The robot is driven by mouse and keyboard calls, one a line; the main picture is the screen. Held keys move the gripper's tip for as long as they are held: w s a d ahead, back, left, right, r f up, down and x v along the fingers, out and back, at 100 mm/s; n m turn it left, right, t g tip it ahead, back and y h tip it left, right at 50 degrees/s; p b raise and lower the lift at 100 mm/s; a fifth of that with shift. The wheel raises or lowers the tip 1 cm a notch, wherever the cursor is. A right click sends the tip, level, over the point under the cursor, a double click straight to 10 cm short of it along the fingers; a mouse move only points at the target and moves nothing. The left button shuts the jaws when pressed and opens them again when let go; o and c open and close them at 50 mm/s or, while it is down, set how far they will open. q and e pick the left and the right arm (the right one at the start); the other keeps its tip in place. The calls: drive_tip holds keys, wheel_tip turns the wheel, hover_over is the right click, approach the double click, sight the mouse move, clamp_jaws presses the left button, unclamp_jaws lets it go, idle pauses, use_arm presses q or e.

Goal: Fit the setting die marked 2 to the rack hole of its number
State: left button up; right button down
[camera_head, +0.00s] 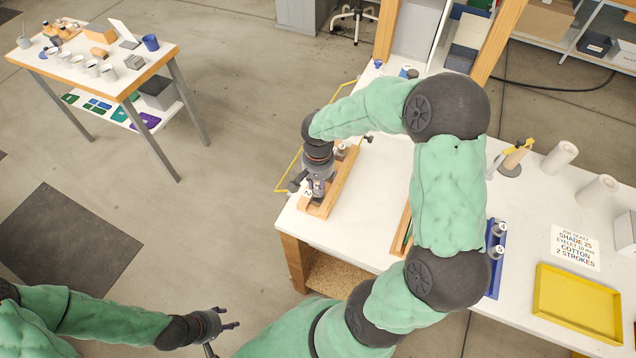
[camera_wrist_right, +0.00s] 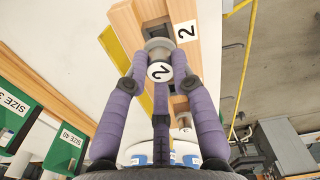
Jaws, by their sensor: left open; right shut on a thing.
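The setting die marked 2 (camera_wrist_right: 160,71) is a pale metal piece with a round number face, between the purple fingers of my right gripper (camera_wrist_right: 160,62). In the head view, my right gripper (camera_head: 316,190) is over the near end of the wooden rack (camera_head: 345,183). It is shut on the die. In the right wrist view, the rack (camera_wrist_right: 126,20) has a dark square hole (camera_wrist_right: 154,32) beside a label 2 (camera_wrist_right: 186,31). The die is at this hole's near edge; I cannot tell whether it is seated. My left gripper (camera_head: 224,322) is open and empty, away from the table.
A blue holder (camera_head: 493,284) with pieces marked 4 and 5 stands right of my right arm. A yellow tray (camera_head: 578,303), a printed job sheet (camera_head: 575,248) and white rolls (camera_head: 559,157) are further right. My arm hides much of the table's middle.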

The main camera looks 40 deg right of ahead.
drive_tip(key=shift+f+b, duration=0.35)
drive_tip(key=shift+b, duration=0.05)
drive_tip(key=shift+b, duration=0.3)
idle(1.8)
drive_tip(key=shift+f+b, duration=0.95)
drive_tip(key=shift+f, duration=0.25)
drive_tip(key=c, duration=1)
unclamp_jaws()
drive_tip(key=shift+o, duration=0.2)
drive_tip(key=shift+r, duration=0.15)
drive_tip(key=shift+r+p, duration=1.8)
drive_tip(key=shift+r, duration=0.65)
